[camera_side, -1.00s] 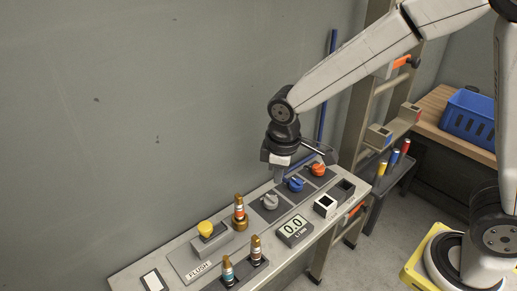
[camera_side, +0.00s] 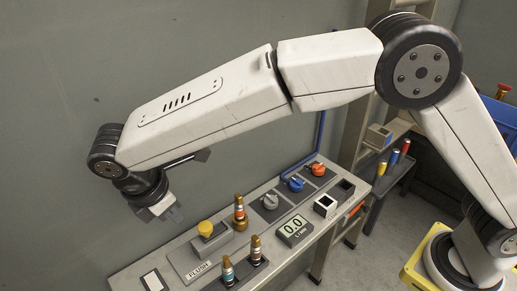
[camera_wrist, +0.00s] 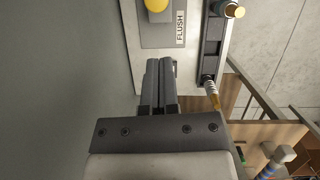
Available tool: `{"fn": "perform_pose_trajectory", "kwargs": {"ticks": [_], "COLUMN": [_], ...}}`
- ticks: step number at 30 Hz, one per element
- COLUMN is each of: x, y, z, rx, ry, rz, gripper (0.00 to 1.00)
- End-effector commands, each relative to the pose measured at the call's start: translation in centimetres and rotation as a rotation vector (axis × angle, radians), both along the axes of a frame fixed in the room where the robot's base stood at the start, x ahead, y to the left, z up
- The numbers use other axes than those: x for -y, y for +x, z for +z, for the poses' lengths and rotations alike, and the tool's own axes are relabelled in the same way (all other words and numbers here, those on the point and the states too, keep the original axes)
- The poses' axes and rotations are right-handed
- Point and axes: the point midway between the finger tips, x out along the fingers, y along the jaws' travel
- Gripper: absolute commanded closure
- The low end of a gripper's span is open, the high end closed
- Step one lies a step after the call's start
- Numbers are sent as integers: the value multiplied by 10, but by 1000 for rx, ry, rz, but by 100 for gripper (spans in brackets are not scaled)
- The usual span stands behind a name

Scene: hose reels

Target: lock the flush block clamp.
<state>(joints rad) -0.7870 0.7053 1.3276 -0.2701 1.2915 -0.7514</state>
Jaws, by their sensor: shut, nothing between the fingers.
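The flush block (camera_side: 212,241) is a grey block on a light plate labelled FLUSH, on the bench. A yellow knob (camera_side: 205,228) sits on its top; the knob also shows at the top edge of the wrist view (camera_wrist: 156,5). I cannot tell the clamp's state. A brass fitting with an orange band (camera_side: 240,212) stands upright at the block's right end. My gripper (camera_side: 178,215) is shut and empty, above and left of the block, apart from it. Its closed fingers also show in the wrist view (camera_wrist: 159,62).
A dark rack (camera_side: 243,275) in front of the block holds a teal-banded fitting (camera_side: 228,270) and a white-banded fitting (camera_side: 255,250). A display (camera_side: 294,230) reads 0.0. Grey, blue (camera_side: 296,184) and orange (camera_side: 317,169) valve handles stand further right. The wall is close behind.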

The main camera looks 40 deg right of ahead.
Motion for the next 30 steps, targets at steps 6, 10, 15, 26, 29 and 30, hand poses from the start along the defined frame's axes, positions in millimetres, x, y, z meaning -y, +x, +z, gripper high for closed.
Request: {"fn": "perform_pose_trajectory", "kwargs": {"ticks": [6, 10, 15, 26, 29, 30], "x": [-38, -48, -51, -51, -49, -49], "y": [-14, -19, -21, -20, -20, -19], "z": [3, 4, 5, 4, 1, -1], "rx": [-22, -29, -32, -32, -31, -31], "ry": [-56, -73, -81, -80, -80, -80], "rz": [136, 174, 189, 187, 186, 186], "gripper": [100, 100, 100, 100, 100, 100]}}
